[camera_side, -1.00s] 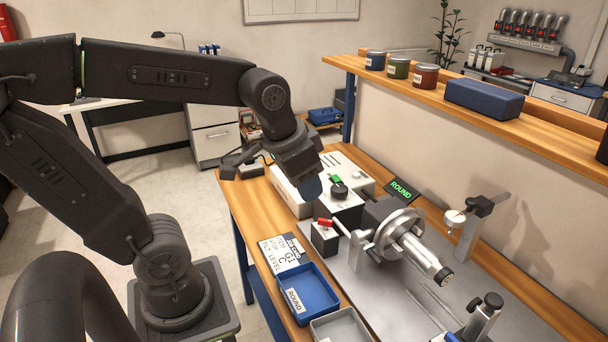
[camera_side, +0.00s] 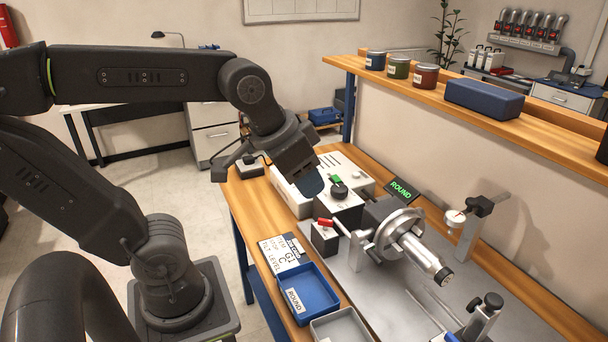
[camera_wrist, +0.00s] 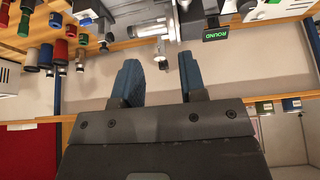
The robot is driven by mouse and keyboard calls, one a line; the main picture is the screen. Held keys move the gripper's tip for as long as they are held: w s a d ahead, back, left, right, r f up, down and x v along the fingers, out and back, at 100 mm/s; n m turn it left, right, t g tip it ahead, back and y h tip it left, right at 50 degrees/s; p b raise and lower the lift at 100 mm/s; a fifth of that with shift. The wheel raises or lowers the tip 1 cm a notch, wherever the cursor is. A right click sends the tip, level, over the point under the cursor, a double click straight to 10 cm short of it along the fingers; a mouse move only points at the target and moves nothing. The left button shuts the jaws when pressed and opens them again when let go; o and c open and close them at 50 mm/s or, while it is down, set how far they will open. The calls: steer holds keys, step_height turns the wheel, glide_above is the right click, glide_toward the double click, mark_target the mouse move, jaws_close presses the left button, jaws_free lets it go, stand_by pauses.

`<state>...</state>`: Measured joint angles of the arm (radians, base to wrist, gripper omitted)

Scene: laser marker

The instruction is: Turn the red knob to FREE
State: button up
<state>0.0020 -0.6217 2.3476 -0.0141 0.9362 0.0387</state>
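The red knob (camera_side: 325,222) sits on top of a small dark grey box (camera_side: 323,239) beside the rotary chuck in the side view. Its markings, including any FREE position, are too small to read. I cannot pick it out with certainty in the wrist view. My gripper (camera_wrist: 158,85) is open and empty, with a clear gap between its two blue finger pads. In the side view my gripper (camera_side: 312,188) hangs above and just behind the red knob, apart from it, in front of the white control box.
A metal chuck (camera_side: 400,228) stands right of the knob. A white control box (camera_side: 346,166) with a black dial (camera_side: 340,190) lies behind. A green-lit ROUND display (camera_side: 401,189) stands beyond. A blue tray (camera_side: 318,302) and a printed card (camera_side: 284,252) lie in front.

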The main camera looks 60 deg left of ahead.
steer(key=shift+c, duration=0.4)
steer(key=shift+w+a+f+n, duration=0.1)
steer(key=shift+w+a+n, duration=0.1)
steer(key=shift+n, duration=0.1)
steer(key=shift+c, duration=0.8)
steer(key=w+a+f+n, duration=0.1)
steer(key=w+a+n, duration=0.1)
steer(key=n, duration=0.2)
steer(key=w+a+f+n+g, duration=0.1)
steer(key=a+f+n, duration=0.1)
steer(key=n, duration=0.2)
steer(key=w+a+f+n+g+h, duration=0.1)
steer(key=w+a+n, duration=0.1)
steer(key=a+n, duration=0.1)
steer(key=shift+w+f+n, duration=0.2)
steer(key=shift+w+n, duration=0.1)
steer(key=shift+n, duration=0.5)
steer(key=shift+c, duration=0.2)
steer(key=n+h, duration=0.2)
steer(key=n, duration=1.3)
glide_toward(325, 220)
steer(key=x, duration=0.9)
steer(key=shift+c, duration=0.2)
jaws_close()
